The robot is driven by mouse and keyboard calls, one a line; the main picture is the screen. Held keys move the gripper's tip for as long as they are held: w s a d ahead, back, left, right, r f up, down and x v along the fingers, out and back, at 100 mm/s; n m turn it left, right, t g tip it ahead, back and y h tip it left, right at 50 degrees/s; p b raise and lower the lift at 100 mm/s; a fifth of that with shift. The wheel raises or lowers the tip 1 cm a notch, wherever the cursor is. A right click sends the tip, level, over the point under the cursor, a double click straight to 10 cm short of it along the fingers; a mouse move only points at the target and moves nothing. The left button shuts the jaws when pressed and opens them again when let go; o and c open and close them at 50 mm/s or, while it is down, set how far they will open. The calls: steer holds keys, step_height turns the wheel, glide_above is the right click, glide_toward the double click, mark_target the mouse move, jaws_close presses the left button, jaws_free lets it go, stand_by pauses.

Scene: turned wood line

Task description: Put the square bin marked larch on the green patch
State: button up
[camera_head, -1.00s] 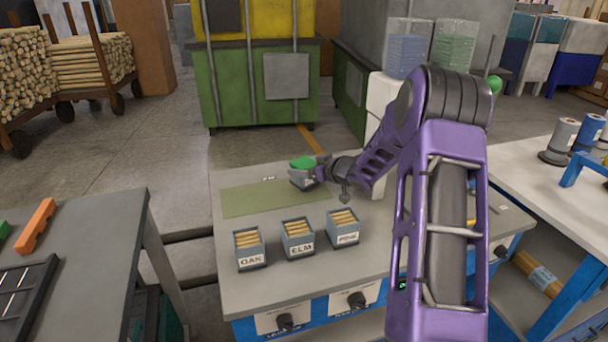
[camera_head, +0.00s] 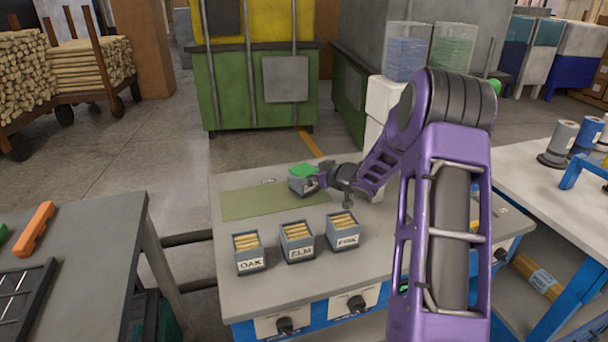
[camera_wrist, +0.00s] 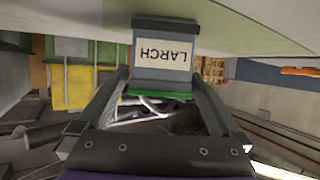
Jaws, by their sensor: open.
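The grey square bin marked LARCH (camera_wrist: 165,52) has a green top (camera_head: 303,170). In the head view the bin (camera_head: 300,186) is at the far right end of the green patch (camera_head: 262,203). In the wrist view its label is upside down and its base meets or nearly meets the green surface (camera_wrist: 75,12). I cannot tell whether all of its base lies inside the patch. My gripper (camera_head: 318,181) is at the bin's right side in the head view. In the wrist view my gripper (camera_wrist: 160,92) is open, with a finger on each side of the bin.
Bins marked OAK (camera_head: 249,254), ELM (camera_head: 297,243) and one with a hard-to-read label (camera_head: 343,232) stand along the front of the grey table (camera_head: 285,281). White blocks (camera_head: 376,125) stand behind my arm. The patch's left and middle are clear.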

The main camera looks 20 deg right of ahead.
steer(key=p+v, duration=0.1)
steer(key=v, duration=0.9)
steer(key=shift+s+d, duration=0.2)
steer(key=shift+s, duration=0.15)
steer(key=shift+w+r, duration=0.1)
steer(key=shift+r, duration=0.15)
